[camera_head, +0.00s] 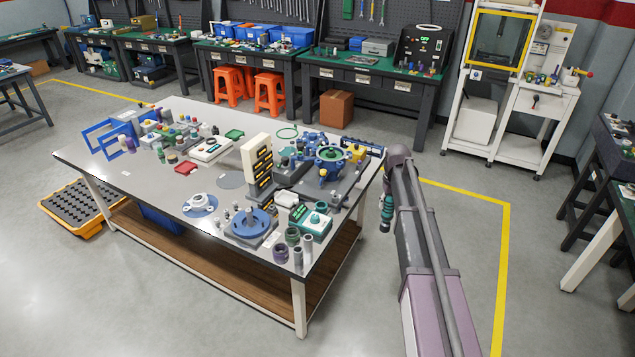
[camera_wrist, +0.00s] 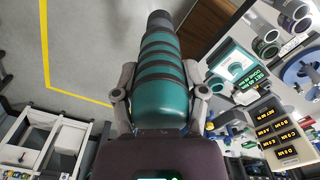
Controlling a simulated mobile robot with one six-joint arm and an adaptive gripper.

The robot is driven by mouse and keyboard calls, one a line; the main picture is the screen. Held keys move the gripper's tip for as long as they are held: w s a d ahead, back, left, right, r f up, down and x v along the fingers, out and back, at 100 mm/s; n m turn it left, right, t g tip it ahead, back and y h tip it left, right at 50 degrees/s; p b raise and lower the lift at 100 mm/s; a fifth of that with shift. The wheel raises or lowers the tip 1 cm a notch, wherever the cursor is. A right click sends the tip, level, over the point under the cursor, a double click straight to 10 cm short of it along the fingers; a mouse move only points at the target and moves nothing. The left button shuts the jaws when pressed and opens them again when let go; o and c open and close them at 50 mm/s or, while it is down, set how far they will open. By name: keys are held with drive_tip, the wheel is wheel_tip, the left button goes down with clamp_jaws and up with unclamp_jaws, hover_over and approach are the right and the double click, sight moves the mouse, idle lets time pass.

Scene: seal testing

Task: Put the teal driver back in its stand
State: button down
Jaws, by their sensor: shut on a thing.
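The teal driver (camera_wrist: 162,80) fills the middle of the wrist view, a teal body with dark bands and a dark grey end. My gripper (camera_wrist: 160,95) is shut on it, one finger on each side. In the head view the driver (camera_head: 387,207) hangs roughly upright below my wrist, apart from the table and beyond its right edge in the picture. My gripper is mostly hidden there. Several open cylinders, among them a purple one (camera_head: 279,252) and a grey one (camera_head: 308,248), stand at the table's near right corner. I cannot tell which thing is the driver's stand.
The crowded table (camera_head: 135,180) holds an upright panel with yellow displays (camera_head: 258,165), a teal box (camera_head: 311,222), a blue round fixture (camera_head: 250,223) and a blue valve-like assembly (camera_head: 329,153). Floor right of the table is clear up to a yellow line (camera_head: 508,255).

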drive_tip(key=shift+s+d, duration=0.1)
drive_tip(key=shift+s, duration=0.45)
